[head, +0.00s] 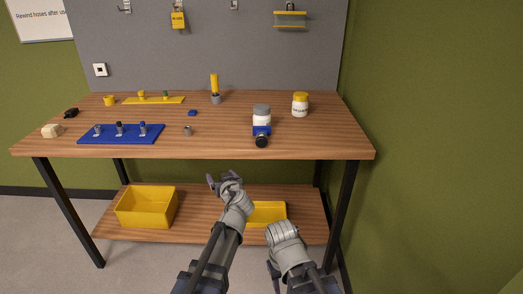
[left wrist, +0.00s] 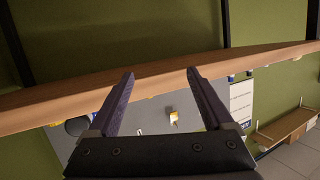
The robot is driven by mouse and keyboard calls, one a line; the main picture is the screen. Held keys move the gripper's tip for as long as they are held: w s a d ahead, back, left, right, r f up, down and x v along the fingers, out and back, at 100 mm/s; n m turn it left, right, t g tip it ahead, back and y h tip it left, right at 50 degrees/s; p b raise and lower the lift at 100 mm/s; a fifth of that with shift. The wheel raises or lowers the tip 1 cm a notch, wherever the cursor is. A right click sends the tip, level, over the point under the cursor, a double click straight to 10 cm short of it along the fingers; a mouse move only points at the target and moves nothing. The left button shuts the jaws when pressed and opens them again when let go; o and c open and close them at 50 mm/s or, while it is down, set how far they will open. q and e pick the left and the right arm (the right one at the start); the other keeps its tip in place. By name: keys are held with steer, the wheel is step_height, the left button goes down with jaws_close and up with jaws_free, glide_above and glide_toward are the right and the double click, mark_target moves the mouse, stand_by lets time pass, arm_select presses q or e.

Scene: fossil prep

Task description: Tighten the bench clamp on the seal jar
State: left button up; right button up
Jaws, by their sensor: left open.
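A white jar with a grey lid (head: 262,112) stands near the front right of the bench. A blue clamp (head: 262,131) with a round black knob (head: 261,142) sits at its front, the knob facing me. Whether the clamp is tight cannot be told. My left gripper (head: 217,182) is in front of and below the bench edge, left of the clamp, apart from it. In the left wrist view its two fingers (left wrist: 160,73) are spread and empty. My right gripper (head: 273,279) is low at the bottom of the head view; its jaws are too unclear to read.
A white jar with a yellow lid (head: 300,106) stands right of the clamp. A small grey cylinder (head: 187,130) and a blue tray (head: 121,134) lie to the left. The bench's front edge (head: 220,155) lies beyond my grippers. Yellow bins (head: 146,207) sit on the lower shelf.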

mark_target(261, 144)
arm_select(q)
steer(key=w+d+r+m+t+h, duration=0.2)
steer(key=d+r+h, duration=0.1)
steer(key=d, duration=0.4)
steer(key=w+d+r+m+t+h, duration=0.2)
steer(key=d+r+t+h, duration=0.15)
steer(key=d, duration=0.35)
steer(key=shift+n+g+y, duration=0.3)
steer(key=shift+g+y, duration=0.05)
steer(key=shift+g, duration=0.1)
steer(key=shift+w+a, duration=0.15)
steer(key=shift+w, duration=1.9)
steer(key=shift+w+a, duration=0.15)
steer(key=shift+w, duration=1.9)
steer(key=shift+s, duration=0.1)
steer(key=shift+c, duration=0.4)
jaws_close()
steer(key=shift+m, duration=2.2)
